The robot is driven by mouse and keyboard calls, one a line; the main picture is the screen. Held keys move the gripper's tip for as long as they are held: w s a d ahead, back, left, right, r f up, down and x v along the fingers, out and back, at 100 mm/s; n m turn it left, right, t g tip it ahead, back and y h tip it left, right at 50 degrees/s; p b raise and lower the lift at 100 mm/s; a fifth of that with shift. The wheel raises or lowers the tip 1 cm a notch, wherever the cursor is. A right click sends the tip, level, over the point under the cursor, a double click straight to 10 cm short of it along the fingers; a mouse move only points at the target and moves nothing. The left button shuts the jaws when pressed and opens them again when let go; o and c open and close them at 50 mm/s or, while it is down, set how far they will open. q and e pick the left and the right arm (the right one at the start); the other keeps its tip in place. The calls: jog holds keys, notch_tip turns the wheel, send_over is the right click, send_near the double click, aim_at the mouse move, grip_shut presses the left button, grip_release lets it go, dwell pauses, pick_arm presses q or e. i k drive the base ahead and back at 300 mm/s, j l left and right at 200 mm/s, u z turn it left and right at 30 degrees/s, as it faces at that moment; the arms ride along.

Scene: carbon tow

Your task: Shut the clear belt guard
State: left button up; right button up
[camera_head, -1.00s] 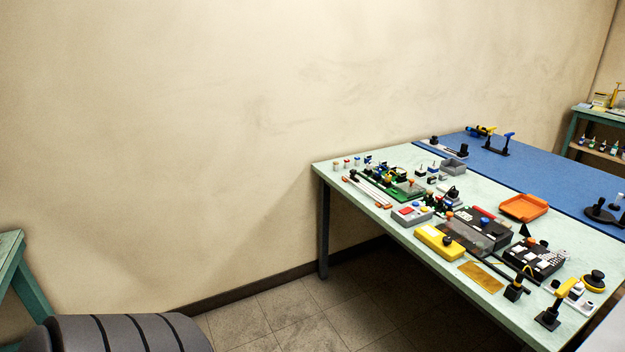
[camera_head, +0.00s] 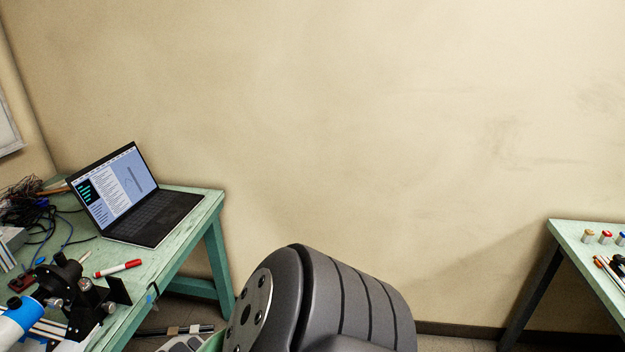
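The clear belt guard is not in view now. Neither gripper is in view. A thick grey ribbed arm link of mine fills the bottom middle of the picture, with a round metal flange at its left end.
Another table's corner (camera_head: 572,240) with small capped jars (camera_head: 605,238) shows at the right edge. Bare wall (camera_head: 380,120) lies between.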

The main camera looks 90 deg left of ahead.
aim_at(152, 283)
jog(key=i+j, duration=0.1)
jog(key=j, duration=0.55)
jog(key=i+j, duration=0.1)
jog(key=j, duration=0.55)
jog(key=i+j, duration=0.1)
jog(key=j, duration=0.6)
jog(key=i+j, duration=0.15)
jog(key=j, duration=0.5)
jog(key=j+z, duration=0.15)
jog(key=z, duration=0.3)
jog(key=j+z, duration=0.15)
jog(key=z, duration=0.25)
jog(key=j+z, duration=0.15)
jog(key=z, duration=0.3)
jog(key=j+z, duration=0.1)
jog(key=z, duration=4.35)
